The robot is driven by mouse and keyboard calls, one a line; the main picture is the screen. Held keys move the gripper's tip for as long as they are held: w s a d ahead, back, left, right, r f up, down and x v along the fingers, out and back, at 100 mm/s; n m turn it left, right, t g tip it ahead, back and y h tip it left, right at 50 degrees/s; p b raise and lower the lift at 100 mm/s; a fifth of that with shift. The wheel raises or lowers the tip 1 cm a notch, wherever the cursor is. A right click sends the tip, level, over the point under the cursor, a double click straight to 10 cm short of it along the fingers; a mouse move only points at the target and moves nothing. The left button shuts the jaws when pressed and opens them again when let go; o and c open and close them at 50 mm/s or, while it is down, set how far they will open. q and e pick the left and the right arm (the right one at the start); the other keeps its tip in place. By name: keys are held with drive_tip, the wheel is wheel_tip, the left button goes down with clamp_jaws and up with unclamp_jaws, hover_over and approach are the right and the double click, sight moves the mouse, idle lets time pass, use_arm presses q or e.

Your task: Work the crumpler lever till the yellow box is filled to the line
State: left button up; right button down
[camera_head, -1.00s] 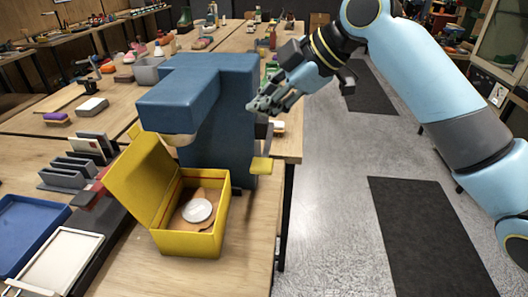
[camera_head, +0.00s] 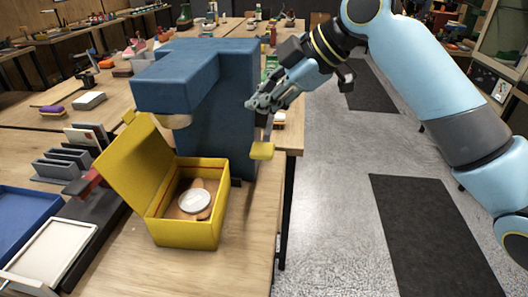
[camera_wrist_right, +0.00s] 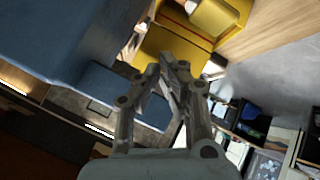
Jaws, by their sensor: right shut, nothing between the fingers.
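The crumpler is a blue machine (camera_head: 218,95) on the wooden bench, with a rounded pale part under its overhanging head. Its lever (camera_head: 262,151) ends in a yellow paddle at the machine's right side. The yellow box (camera_head: 185,233) stands open below the head, lid tilted back to the left. My right gripper (camera_head: 254,105) is shut and empty above the paddle, by the machine's right side. It also shows in the right wrist view (camera_wrist_right: 168,68), with yellow surfaces beyond its fingertips. My left gripper is out of view.
A blue tray (camera_head: 20,222), a white-surfaced tray (camera_head: 52,252) and a grey letter rack (camera_head: 66,166) stand left of the box. The bench's right edge is close to the lever. Open floor lies right of it.

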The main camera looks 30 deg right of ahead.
sight(262, 143)
wheel_tip(262, 143, down, 3)
drive_tip(key=shift+f+b, duration=0.1)
drive_tip(key=shift+b, duration=0.75)
drive_tip(key=shift+s+f+b, duration=0.1)
drive_tip(key=shift+f+b, duration=0.25)
drive_tip(key=shift+f, duration=0.35)
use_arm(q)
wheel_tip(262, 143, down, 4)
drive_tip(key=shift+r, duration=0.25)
use_arm(e)
drive_tip(key=shift+a, duration=0.1)
drive_tip(key=shift+f, duration=0.1)
drive_tip(key=shift+f, duration=0.3)
